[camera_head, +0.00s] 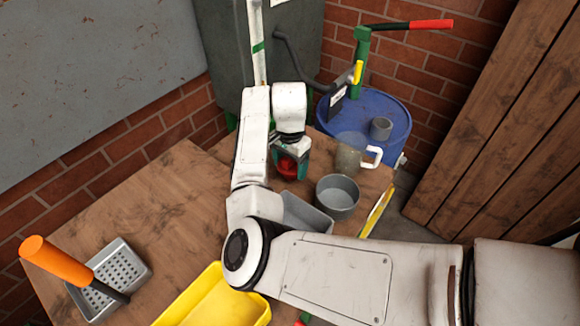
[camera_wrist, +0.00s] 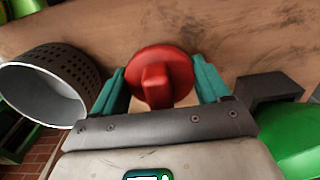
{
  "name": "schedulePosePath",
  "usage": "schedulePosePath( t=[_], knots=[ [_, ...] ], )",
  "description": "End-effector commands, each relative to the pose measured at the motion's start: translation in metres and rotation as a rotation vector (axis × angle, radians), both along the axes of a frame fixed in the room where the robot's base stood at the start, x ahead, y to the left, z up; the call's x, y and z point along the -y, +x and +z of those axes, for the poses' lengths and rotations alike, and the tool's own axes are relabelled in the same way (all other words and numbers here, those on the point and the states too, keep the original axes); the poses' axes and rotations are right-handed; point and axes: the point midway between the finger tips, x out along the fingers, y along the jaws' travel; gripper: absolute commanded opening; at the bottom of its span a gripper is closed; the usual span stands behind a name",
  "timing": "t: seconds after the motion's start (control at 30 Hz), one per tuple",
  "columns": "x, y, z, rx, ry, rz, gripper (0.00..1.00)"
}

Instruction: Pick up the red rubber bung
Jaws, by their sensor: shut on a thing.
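The red rubber bung (camera_wrist: 160,75) shows in the middle of the wrist view, between the two teal fingers of my gripper (camera_wrist: 163,85). A finger presses on it from each side, so my gripper is shut on it. In the head view my gripper (camera_head: 289,160) is at the far part of the wooden table, with the red bung (camera_head: 287,168) showing between its fingers. The underside of the bung is hidden, and I cannot tell whether it touches the table.
A grey round pot (camera_head: 337,197) and a mug (camera_head: 349,158) with a white handle stand right of my gripper. A grey tray (camera_head: 305,214) is partly behind my arm. A yellow tray (camera_head: 215,301) and a metal grater-like box (camera_head: 122,268) are nearer. A blue drum (camera_head: 388,112) stands beyond.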

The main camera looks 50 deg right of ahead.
Motion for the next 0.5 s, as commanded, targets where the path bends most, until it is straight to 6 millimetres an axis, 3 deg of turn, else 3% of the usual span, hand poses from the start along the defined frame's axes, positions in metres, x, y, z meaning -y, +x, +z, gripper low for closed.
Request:
schedulePosePath(
  t=[0.17,0.5],
  knots=[
    [0.000,0.000,0.025,0.003,-0.003,0.000,0.43],
    [-0.014,-0.057,0.088,0.003,-0.003,-0.001,0.43]
  ],
)
